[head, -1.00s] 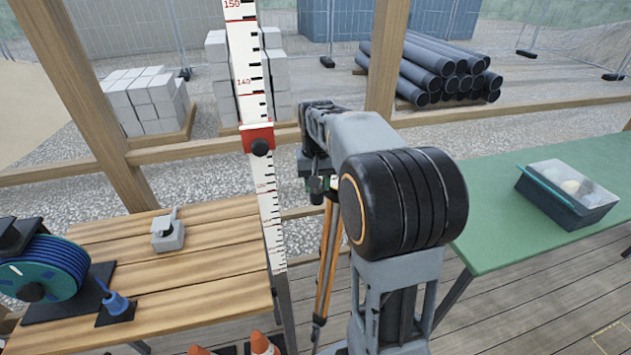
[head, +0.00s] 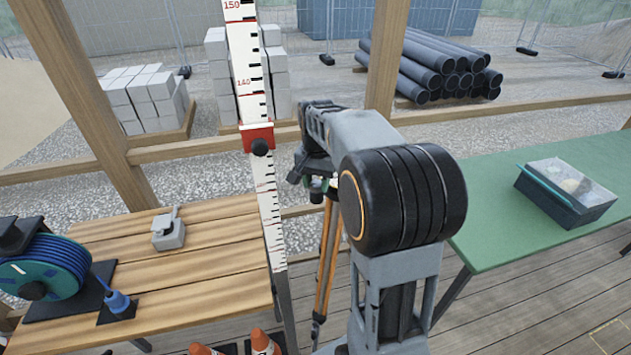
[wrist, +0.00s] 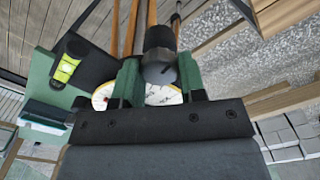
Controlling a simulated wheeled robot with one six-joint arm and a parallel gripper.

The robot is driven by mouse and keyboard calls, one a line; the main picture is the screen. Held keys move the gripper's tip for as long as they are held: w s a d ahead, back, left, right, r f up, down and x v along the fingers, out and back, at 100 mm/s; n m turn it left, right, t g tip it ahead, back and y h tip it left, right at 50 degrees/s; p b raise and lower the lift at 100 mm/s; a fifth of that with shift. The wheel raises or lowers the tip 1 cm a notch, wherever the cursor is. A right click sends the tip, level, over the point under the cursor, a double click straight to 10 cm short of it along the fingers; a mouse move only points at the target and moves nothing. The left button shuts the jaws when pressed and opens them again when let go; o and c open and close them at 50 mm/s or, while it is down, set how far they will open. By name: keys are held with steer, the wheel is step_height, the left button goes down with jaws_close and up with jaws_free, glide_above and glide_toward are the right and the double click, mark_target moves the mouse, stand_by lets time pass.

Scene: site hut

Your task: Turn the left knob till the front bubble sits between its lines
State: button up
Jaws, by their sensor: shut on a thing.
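In the wrist view, my gripper (wrist: 158,78) has its two green fingers on either side of a dark round knob (wrist: 157,48) and is shut on it. Whether this is the left knob I cannot tell. A pale disc (wrist: 165,97) shows behind the fingers. A bright yellow-green vial (wrist: 66,66) in a dark mount lies to the left; its bubble and lines are too small to read. In the head view, my gripper (head: 315,190) is at the top of the orange-legged tripod (head: 327,255), and my arm hides much of the instrument.
A measuring staff (head: 268,205) with a red clamp (head: 258,138) stands just left of my gripper. A wooden bench (head: 200,260) with a cable reel (head: 45,268) is at left. A green table (head: 500,220) with a lidded box (head: 566,190) is at right.

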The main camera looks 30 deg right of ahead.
mark_target(316, 183)
steer(key=o, duration=0.9)
steer(key=shift+r, duration=0.1)
step_height(316, 183, up, 14)
steer(key=shift+f, duration=0.2)
stand_by(0.6)
